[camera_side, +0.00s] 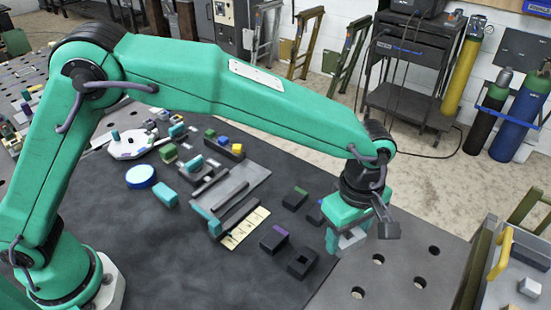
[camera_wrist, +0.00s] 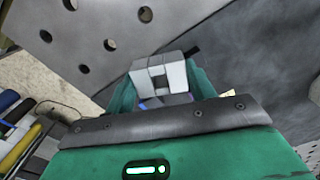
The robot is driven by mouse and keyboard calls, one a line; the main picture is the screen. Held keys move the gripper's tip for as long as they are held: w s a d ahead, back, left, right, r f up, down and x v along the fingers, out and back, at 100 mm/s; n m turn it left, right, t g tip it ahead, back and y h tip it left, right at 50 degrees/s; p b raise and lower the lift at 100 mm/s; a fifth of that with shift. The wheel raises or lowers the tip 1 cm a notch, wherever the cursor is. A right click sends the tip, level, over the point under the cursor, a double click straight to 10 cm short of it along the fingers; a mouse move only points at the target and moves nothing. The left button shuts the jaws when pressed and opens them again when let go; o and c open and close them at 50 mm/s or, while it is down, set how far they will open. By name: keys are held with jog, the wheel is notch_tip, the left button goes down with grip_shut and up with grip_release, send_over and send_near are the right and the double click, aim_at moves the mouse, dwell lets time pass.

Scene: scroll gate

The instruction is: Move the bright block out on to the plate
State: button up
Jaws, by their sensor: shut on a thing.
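My gripper (camera_side: 346,240) points down at the right of the dark mat. It is shut on a pale grey block, which shows between the teal fingers in the wrist view (camera_wrist: 160,76). The block has a dark square notch. A grey board with dark rails (camera_side: 238,186) lies left of my gripper, with a cream marked strip (camera_side: 245,228) at its front edge and a teal block (camera_side: 207,220) beside it. A round blue-rimmed disc with a pale top (camera_side: 140,176) lies farther left. I cannot tell which thing is the bright block, or whether this disc is the plate.
Dark blocks with purple (camera_side: 275,238) and green (camera_side: 296,198) tops and a dark hollow block (camera_side: 302,263) lie left of my gripper. Coloured blocks (camera_side: 223,146) stand behind the board. A white many-sided piece (camera_side: 130,145) lies at back left. Bare perforated table (camera_side: 405,270) is at right.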

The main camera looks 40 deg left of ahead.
jog(key=shift+s+d, duration=0.1)
jog(key=shift+d, duration=0.3)
jog(key=w+a+f, duration=0.1)
jog(key=w+f, duration=0.1)
jog(key=w, duration=0.1)
jog(key=w+a+f, duration=0.2)
jog(key=w, duration=0.2)
jog(key=w+a+f, duration=0.2)
jog(key=w+f, duration=0.1)
jog(key=shift+w, duration=0.35)
jog(key=shift+f, duration=0.1)
jog(key=shift+f, duration=1.9)
jog(key=shift+f, duration=0.1)
jog(key=o, duration=1.4)
jog(key=shift+f, duration=0.1)
jog(key=shift+c, duration=0.2)
